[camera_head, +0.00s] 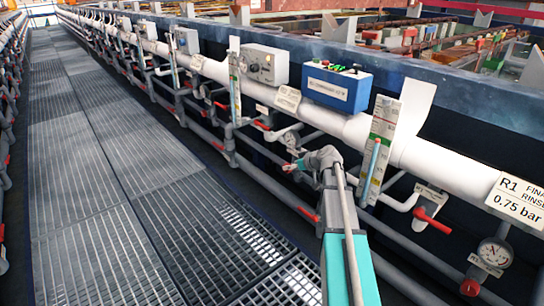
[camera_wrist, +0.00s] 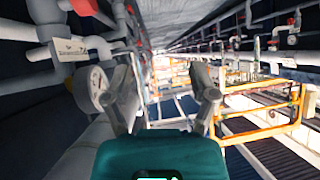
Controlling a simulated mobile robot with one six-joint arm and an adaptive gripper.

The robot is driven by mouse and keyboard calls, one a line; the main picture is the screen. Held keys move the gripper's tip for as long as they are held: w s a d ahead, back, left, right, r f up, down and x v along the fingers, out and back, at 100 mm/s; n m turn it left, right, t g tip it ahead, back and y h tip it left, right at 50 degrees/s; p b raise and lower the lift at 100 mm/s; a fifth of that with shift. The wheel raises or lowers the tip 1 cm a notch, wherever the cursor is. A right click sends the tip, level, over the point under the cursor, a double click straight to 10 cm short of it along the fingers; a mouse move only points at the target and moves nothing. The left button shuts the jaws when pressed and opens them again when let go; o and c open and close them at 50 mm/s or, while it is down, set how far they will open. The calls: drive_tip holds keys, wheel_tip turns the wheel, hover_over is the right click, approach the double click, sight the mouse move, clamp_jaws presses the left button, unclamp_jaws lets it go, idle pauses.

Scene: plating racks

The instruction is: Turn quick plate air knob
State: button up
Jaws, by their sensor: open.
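My gripper (camera_head: 302,164) is beside the pipework below the blue control box, at the end of my teal and grey arm. In the wrist view my gripper (camera_wrist: 165,72) has its two fingers spread apart with nothing between them. A round white gauge (camera_wrist: 98,84) sits close beside the left finger. A red handle (camera_wrist: 84,6) shows at the top left, above a small white label (camera_wrist: 69,48) too blurred to read. In the head view, a small red part (camera_head: 289,168) is near the fingertips. I cannot tell which knob is the quick plate air one.
A blue control box (camera_head: 337,86) and a grey box (camera_head: 264,65) sit above the thick white pipe (camera_head: 355,130). A tall flow gauge (camera_head: 378,150) stands right beside my arm. More red handles (camera_head: 432,219) line the pipes. The grated walkway (camera_head: 110,150) on the left is clear.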

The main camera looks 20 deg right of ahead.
drive_tip(key=s+a+r+g+p, duration=0.3)
drive_tip(key=s+a+r+p, duration=0.3)
drive_tip(key=a+r+p, duration=0.2)
drive_tip(key=a+p, duration=0.2)
drive_tip(key=p, duration=0.1)
drive_tip(key=shift+a+r+g, duration=0.15)
drive_tip(key=shift+r+g, duration=0.05)
drive_tip(key=shift+g, duration=0.1)
drive_tip(key=shift+s, duration=0.1)
drive_tip(key=shift+f, duration=0.1)
idle(0.5)
drive_tip(key=w+d+f+t+b, duration=0.3)
drive_tip(key=w+d+f+b, duration=0.1)
drive_tip(key=d+f+b, duration=0.3)
drive_tip(key=w+d+f+t+b, duration=0.3)
drive_tip(key=w+d+f+b, duration=0.2)
drive_tip(key=d+b, duration=0.7)
drive_tip(key=shift+d+f+h+b, duration=0.35)
drive_tip(key=shift+f+b, duration=0.3)
drive_tip(key=shift+f, duration=0.25)
